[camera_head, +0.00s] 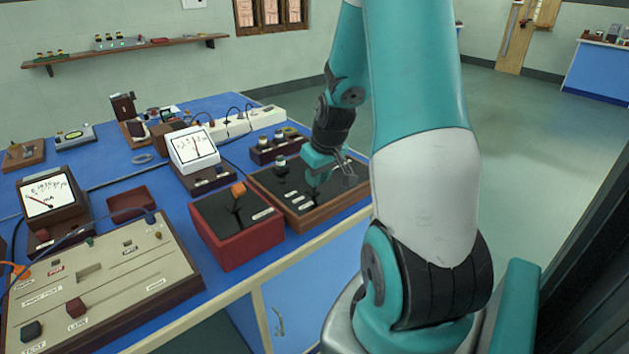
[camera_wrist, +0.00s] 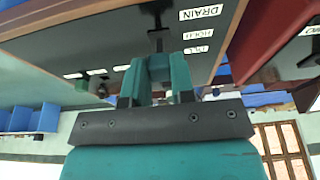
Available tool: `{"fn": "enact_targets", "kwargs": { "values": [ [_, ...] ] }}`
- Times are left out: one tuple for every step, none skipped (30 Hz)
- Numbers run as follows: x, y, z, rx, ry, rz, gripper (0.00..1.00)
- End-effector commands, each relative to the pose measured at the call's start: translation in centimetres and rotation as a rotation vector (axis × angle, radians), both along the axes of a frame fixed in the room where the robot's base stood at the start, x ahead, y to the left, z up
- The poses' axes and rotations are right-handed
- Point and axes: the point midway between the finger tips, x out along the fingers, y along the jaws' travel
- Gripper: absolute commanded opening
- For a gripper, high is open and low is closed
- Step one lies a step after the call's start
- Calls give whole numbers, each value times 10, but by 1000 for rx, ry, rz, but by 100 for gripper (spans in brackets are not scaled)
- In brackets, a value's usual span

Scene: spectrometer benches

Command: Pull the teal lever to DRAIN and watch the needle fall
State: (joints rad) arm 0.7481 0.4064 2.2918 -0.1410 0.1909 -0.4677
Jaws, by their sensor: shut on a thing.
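My gripper (camera_head: 338,172) is low over the dark-topped wooden panel (camera_head: 327,212) at the right end of the bench. In the wrist view my gripper (camera_wrist: 158,76) is shut on the teal lever, whose teal handle (camera_wrist: 160,67) shows between the fingers. Their similar color makes the edges hard to separate. A row of white labels runs beside a dark slot; the DRAIN label (camera_wrist: 201,12) is at the far end of the row from the fingers. The white-faced meter (camera_head: 194,145) behind the panel has a red needle standing near upright.
A red box (camera_head: 236,237) with an orange knob stands left of the panel. A dark block with round terminals (camera_head: 275,150) sits behind it. A second meter (camera_head: 45,195) and a beige switch panel (camera_head: 120,275) are at the left. Open floor lies to the right.

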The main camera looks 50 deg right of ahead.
Motion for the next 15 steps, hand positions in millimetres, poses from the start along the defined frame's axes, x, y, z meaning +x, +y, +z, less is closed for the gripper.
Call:
{"fn": "enact_targets", "kwargs": {
  "values": [
    [-3, -1, -5, -10, -32, -4, 0],
    [-4, 0, -6, -14, -50, -4, 0],
    [-5, 0, -6, -20, -72, -4, 0],
    [-6, 0, -7, -23, -90, -5, 0],
    [-7, 1, -7, -27, -105, -4, 0],
    [-8, 1, -7, -32, -125, -3, 0],
    [-9, 1, -7, -34, -138, -3, 0],
    [-10, 1, -7, -38, -149, -4, 0],
    [-11, 2, -7, -42, -164, -3, 0],
    [-11, 2, -7, -43, -174, -2, 0],
    [-12, 2, -7, -45, -181, -2, 0],
    [-13, 2, -7, -48, -191, -3, 0],
    [-13, 2, -7, -49, -198, -3, 0],
    [-13, 2, -7, -50, -203, -3, 0],
    [-13, 2, -6, -51, -208, -1, 0]
  ]
}}
